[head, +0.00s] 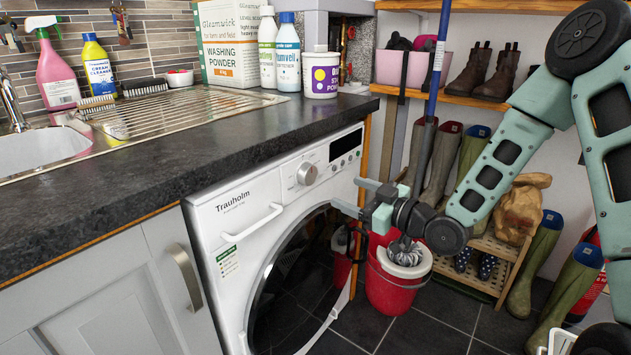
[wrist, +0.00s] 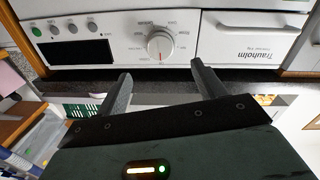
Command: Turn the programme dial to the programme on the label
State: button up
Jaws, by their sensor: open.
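The washing machine (head: 262,215) stands under the dark worktop, its front facing right. Its round silver programme dial (head: 307,174) is on the upper panel, between the Trauholm drawer and the dark display. In the wrist view the dial (wrist: 160,45) has printed words around it and a red mark at its lower edge. The words are too small to read surely. A green and white label (head: 227,262) is stuck below the drawer handle; its text is unreadable. My gripper (head: 352,195) is open and empty, in front of the panel. In the wrist view its fingertips (wrist: 161,70) point towards the dial, apart from it.
The drawer handle (head: 252,222) sticks out left of the dial. The worktop edge (head: 290,140) overhangs above. A red mop bucket (head: 395,290) stands on the floor below my gripper, with boots (head: 440,160) and a wooden rack (head: 480,265) to the right.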

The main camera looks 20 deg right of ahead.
aim_at(311, 178)
jog(key=x, duration=1.1)
jog(key=shift+b, duration=0.4)
jog(key=shift+c, duration=0.3)
jog(key=c, duration=0.9)
